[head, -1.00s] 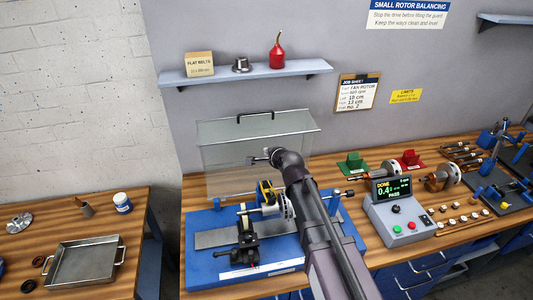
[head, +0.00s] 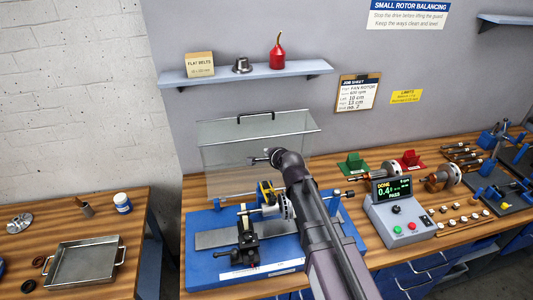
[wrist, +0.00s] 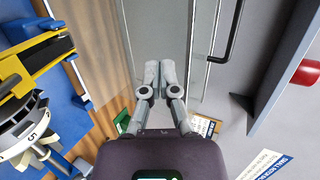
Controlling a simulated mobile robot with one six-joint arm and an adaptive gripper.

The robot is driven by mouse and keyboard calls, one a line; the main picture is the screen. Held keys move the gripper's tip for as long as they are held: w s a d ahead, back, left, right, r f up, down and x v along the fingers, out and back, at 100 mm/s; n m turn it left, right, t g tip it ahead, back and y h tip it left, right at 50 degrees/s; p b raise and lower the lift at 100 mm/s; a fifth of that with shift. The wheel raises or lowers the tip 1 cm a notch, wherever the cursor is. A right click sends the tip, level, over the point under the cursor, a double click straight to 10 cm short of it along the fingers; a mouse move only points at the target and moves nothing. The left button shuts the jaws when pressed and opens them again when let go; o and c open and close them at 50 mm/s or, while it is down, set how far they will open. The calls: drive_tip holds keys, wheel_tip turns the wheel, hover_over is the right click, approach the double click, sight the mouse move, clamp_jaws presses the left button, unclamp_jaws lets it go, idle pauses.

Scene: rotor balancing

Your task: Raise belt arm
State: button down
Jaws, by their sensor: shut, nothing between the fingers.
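The yellow belt arm (head: 265,190) sits on the balancing machine (head: 218,268), partly hidden behind my arm in the head view. The wrist view shows a yellow and black arm (wrist: 38,60) at the left, above a numbered rotor disc (wrist: 28,135). Whether a belt touches the rotor is unclear. My gripper (head: 253,160) is shut and empty, above and behind the belt arm, apart from it. In the wrist view its fingertips (wrist: 160,72) are together in front of the clear guard.
The clear guard (head: 225,150) with a black handle (head: 257,115) stands upright behind the machine. A control box (head: 400,218) at the right reads DONE and PASS. A shelf (head: 245,76) hangs above. A metal tray (head: 83,265) is on the left table.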

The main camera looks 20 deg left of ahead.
drive_tip(key=shift+d+f, duration=0.1)
drive_tip(key=s+d+f+b, duration=0.7)
drive_tip(key=s, duration=0.1)
drive_tip(key=shift+s+d+f+b, duration=0.2)
drive_tip(key=shift+s+d+b, duration=0.1)
drive_tip(key=shift+s+d, duration=0.1)
idle(0.4)
drive_tip(key=shift+d, duration=0.1)
drive_tip(key=d+f+n+g+h+b, duration=0.1)
drive_tip(key=d+f+n+g+h, duration=0.2)
drive_tip(key=d, duration=0.6)
drive_tip(key=d+f+n+g+h, duration=0.1)
drive_tip(key=d+f+n+h, duration=0.15)
drive_tip(key=d+f, duration=0.45)
drive_tip(key=s+d+n+g+h, duration=0.1)
drive_tip(key=s+d+g, duration=0.1)
drive_tip(key=d, duration=0.4)
drive_tip(key=s+d+f+n+g+h, duration=0.1)
drive_tip(key=s+d+n, duration=0.1)
drive_tip(key=s+d, duration=0.2)
drive_tip(key=s+d+f+n+g+h+b, duration=0.1)
drive_tip(key=s+d+n+g, duration=0.1)
drive_tip(key=d, duration=0.6)
drive_tip(key=shift+s+d+f+g, duration=0.15)
drive_tip(key=shift+s+f+g, duration=0.15)
drive_tip(key=shift+s, duration=0.1)
